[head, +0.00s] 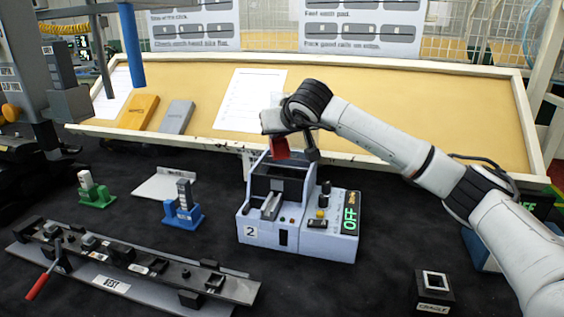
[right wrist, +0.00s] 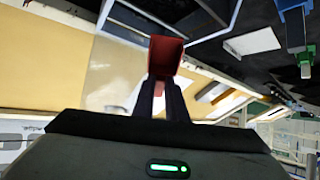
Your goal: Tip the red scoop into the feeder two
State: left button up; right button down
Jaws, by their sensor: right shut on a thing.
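The red scoop (head: 279,147) is held by my right gripper (head: 293,140) above the back of feeder two (head: 268,222). In the right wrist view the scoop (right wrist: 165,55) sits between the two dark fingers (right wrist: 160,95), which are shut on it. The scoop looks tilted, but I cannot tell whether anything is in it. My left gripper is not in view.
A blue holder (head: 183,212) and a green holder (head: 91,192) stand left of the feeder. A long rail fixture (head: 125,260) lies front left. A cradle block (head: 434,290) stands front right. A tan sloped board (head: 420,110) rises behind. Dark mat is clear between the feeder and cradle.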

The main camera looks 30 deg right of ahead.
jog(key=shift+w+r+g+p, duration=0.15)
jog(key=shift+g+p, duration=0.25)
jog(key=shift+p, duration=0.85)
jog(key=shift+w+d+g+y+p, duration=0.15)
jog(key=shift+w+g+y+p, duration=0.15)
jog(key=shift+w+g+p, duration=0.15)
jog(key=shift+w+d+f+g+y, duration=0.1)
jog(key=shift+w+f+g+y, duration=0.3)
jog(key=shift+g, duration=0.35)
jog(key=shift+s, duration=0.2)
jog(key=shift+w+r+g, duration=0.1)
jog(key=shift+r+g, duration=0.2)
jog(key=shift+r, duration=0.2)
jog(key=shift+r+g+y, duration=0.4)
jog(key=shift+r+g, duration=0.8)
jog(key=shift+r, duration=0.3)
